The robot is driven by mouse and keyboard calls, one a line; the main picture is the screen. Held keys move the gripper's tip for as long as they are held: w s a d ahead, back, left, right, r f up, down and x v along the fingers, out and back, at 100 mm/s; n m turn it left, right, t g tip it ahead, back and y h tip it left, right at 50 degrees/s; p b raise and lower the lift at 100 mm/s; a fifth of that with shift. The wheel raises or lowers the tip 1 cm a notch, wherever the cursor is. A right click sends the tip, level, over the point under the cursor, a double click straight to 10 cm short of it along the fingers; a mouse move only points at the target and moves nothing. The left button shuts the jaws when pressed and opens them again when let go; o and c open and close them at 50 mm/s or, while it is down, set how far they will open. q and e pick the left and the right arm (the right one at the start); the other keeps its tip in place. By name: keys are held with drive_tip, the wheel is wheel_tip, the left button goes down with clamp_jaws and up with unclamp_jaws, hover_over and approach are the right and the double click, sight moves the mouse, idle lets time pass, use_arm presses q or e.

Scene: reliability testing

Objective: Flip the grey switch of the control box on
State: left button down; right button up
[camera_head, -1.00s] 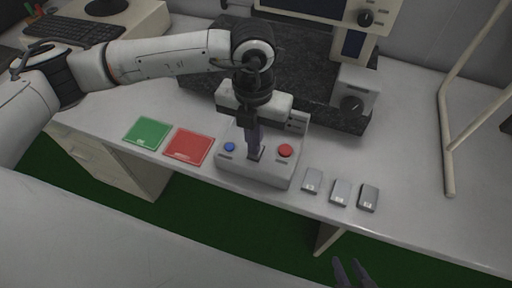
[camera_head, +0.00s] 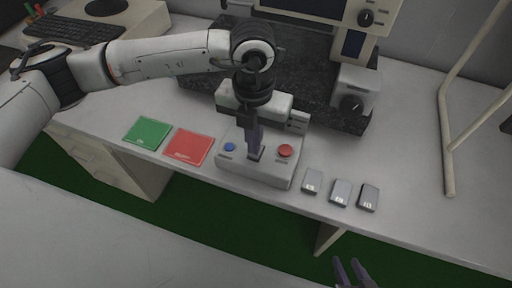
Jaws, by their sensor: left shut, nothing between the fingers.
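The control box (camera_head: 268,176) is a light grey box near the table's front edge, with a blue button (camera_head: 230,147) on its left and a red button (camera_head: 285,151) on its right. My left gripper (camera_head: 255,153) points down over the middle of the box, fingers shut and empty. Its tips are at or just above the top face, between the two buttons; contact cannot be told. The grey switch is not clearly visible; the gripper covers the middle of the box. My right gripper (camera_head: 352,272) shows only its fingertips at the bottom edge, spread apart, over the floor.
A green pad (camera_head: 147,132) and a red pad (camera_head: 188,147) lie left of the box. Several small grey blocks (camera_head: 340,192) lie to its right. A dark slab with a machine (camera_head: 353,95) stands behind. The table's right part is mostly clear.

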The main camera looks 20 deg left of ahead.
use_arm(q)
drive_tip(key=shift+f+b, duration=0.75)
drive_tip(key=shift+f, duration=0.05)
idle(0.5)
drive_tip(key=shift+r, duration=0.1)
wheel_tip(320, 180, up, 7)
drive_tip(key=p, duration=0.3)
drive_tip(key=shift+p, duration=0.4)
idle(0.6)
